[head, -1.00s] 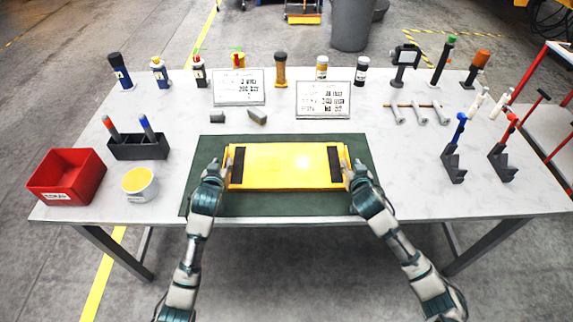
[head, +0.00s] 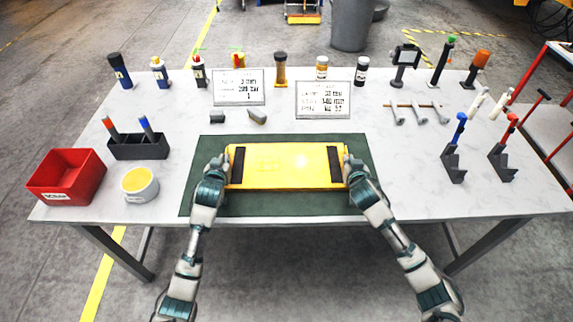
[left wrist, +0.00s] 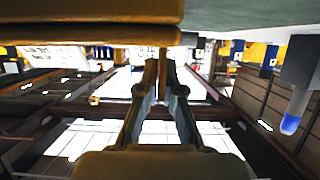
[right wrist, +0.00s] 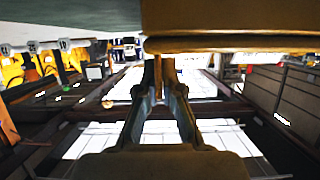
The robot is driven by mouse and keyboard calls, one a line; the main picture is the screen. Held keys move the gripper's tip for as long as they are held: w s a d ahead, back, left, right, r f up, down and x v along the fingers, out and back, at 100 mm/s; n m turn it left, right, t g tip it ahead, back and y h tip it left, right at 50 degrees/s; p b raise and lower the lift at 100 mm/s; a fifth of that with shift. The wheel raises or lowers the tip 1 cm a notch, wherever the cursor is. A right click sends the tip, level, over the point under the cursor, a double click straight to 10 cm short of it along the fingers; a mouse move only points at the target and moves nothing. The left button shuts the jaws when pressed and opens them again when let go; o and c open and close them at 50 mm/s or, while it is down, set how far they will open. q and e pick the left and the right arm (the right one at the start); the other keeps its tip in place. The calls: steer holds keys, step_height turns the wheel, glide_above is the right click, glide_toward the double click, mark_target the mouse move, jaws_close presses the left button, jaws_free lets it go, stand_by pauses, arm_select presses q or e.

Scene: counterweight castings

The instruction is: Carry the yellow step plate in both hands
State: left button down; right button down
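The yellow step plate (head: 285,165), with a dark strip near each end, lies level in the head view over the green mat. My left gripper (head: 226,163) is at its left end and my right gripper (head: 348,163) at its right end. Whether the plate touches the mat cannot be told.
The green mat (head: 280,206) lies on the white table. A red bin (head: 66,178), a yellow-topped pot (head: 140,185) and a black holder (head: 138,148) stand left. Two sign cards (head: 323,99) and a row of bottles stand behind; upright tools (head: 454,160) stand right.

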arm_select(q)
steer(key=shift+r, duration=0.2)
arm_select(e)
steer(key=shift+r, duration=0.15)
